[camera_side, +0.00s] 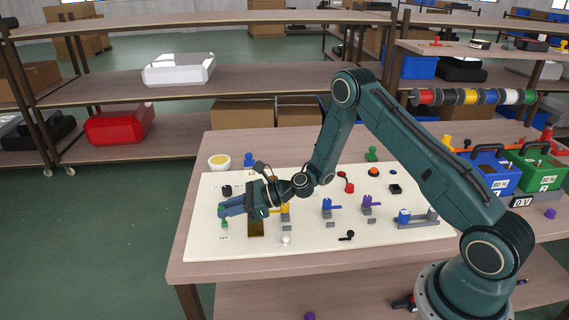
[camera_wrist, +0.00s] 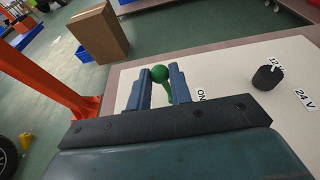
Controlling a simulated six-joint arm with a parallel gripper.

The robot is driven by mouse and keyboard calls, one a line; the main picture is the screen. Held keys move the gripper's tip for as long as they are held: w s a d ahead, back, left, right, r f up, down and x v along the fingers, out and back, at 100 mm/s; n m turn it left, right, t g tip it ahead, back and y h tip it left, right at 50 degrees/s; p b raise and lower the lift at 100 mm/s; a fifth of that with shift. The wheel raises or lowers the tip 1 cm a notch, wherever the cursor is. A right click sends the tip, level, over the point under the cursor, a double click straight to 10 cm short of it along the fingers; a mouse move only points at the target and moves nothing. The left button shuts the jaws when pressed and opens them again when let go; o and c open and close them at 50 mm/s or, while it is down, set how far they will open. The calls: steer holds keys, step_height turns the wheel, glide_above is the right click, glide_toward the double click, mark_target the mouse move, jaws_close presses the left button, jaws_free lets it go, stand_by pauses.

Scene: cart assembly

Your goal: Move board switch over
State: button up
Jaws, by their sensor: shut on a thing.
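The board switch is a green lever with a round knob, seen in the wrist view (camera_wrist: 160,73) between my gripper's two blue fingers (camera_wrist: 160,88). In the side view, a small green part of it (camera_side: 224,224) shows just below my gripper (camera_side: 224,208), at the left end of the cream board (camera_side: 205,245). My gripper is shut on the green lever, low over the board. An "ON" label (camera_wrist: 201,96) lies beside the right finger in the wrist view. An "OFF" label (camera_side: 223,238) lies below the switch in the side view. The lever's base is mostly hidden.
A black knob (camera_wrist: 267,77) stands near the "12 V" and "24 V" labels. Several blue, purple and red parts stand on the board to the right, including a blue part (camera_side: 327,204). A yellow bowl (camera_side: 219,162) sits behind the board. Left of the table is open floor.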

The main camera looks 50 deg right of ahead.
steer(key=shift+d, duration=0.15)
steer(key=shift+w+d, duration=0.55)
steer(key=shift+w, duration=0.1)
steer(key=shift+d, duration=0.1)
stand_by(0.4)
steer(key=shift+w+d+f, duration=0.3)
steer(key=shift+w+d, duration=0.25)
steer(key=shift+w, duration=0.05)
steer(key=o, duration=0.8)
steer(key=shift+o, duration=0.2)
steer(key=shift+s, duration=0.1)
